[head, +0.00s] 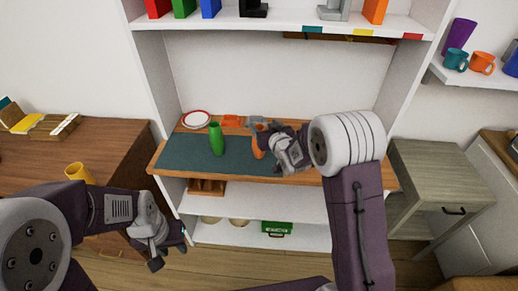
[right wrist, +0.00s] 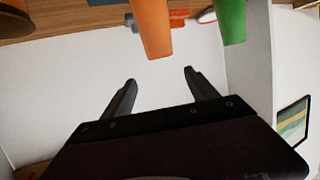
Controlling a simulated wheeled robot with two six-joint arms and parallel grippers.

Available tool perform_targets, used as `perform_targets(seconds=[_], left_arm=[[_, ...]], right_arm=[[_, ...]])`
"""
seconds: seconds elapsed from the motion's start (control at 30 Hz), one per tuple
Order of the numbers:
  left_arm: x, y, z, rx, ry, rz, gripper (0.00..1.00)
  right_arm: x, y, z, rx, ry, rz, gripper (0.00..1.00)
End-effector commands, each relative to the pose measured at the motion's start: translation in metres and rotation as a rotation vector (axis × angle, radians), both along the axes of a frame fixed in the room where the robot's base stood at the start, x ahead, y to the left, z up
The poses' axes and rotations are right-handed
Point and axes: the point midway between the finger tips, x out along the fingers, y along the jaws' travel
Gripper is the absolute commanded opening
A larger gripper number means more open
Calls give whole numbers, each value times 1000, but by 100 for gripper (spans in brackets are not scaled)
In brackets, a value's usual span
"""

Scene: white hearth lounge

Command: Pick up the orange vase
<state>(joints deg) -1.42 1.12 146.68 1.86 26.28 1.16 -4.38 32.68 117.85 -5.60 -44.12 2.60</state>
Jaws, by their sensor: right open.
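The orange vase (head: 257,149) stands on the dark green mat of the shelf unit's wooden counter, partly hidden by my right gripper (head: 268,138) in the head view. In the right wrist view the orange vase (right wrist: 151,25) appears inverted, its narrow end pointing down. There my right gripper (right wrist: 160,78) is open and empty. Its two fingers are spread, and the vase lies just beyond their tips, roughly in line with the gap. My left gripper (head: 170,249) hangs low at the left, in front of the shelf unit and away from the vase; its finger opening is unclear.
A green vase (head: 216,138) stands left of the orange one; it also shows in the right wrist view (right wrist: 232,20). A red-rimmed plate (head: 195,119) and an orange block (head: 231,121) are behind. A yellow mug (head: 79,172) stands on the left desk. The mat's left part is clear.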

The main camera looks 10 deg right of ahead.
Motion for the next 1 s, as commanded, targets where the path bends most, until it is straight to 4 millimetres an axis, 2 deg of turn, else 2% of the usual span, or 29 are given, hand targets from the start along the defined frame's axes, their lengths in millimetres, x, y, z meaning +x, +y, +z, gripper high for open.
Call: perform_targets(seconds=[0.03,0.1,0.23,0.43,0.63,0.9,1.0], left_arm=[[0,0,-6,0,0,0,36],[0,0,-7,0,0,0,36],[0,0,-6,0,-1,0,36],[0,0,-2,0,-1,0,36],[0,0,-1,0,-1,0,36],[0,0,4,0,-1,0,36],[0,0,4,0,-1,0,36]], right_arm=[[0,3,-25,-2,31,4,68],[-3,4,-39,-5,56,8,68],[-2,6,-41,-5,60,9,68],[26,10,-51,-5,61,9,68],[34,11,-54,-4,62,9,68],[73,18,-69,-5,61,9,68],[79,19,-72,-4,61,9,68]])
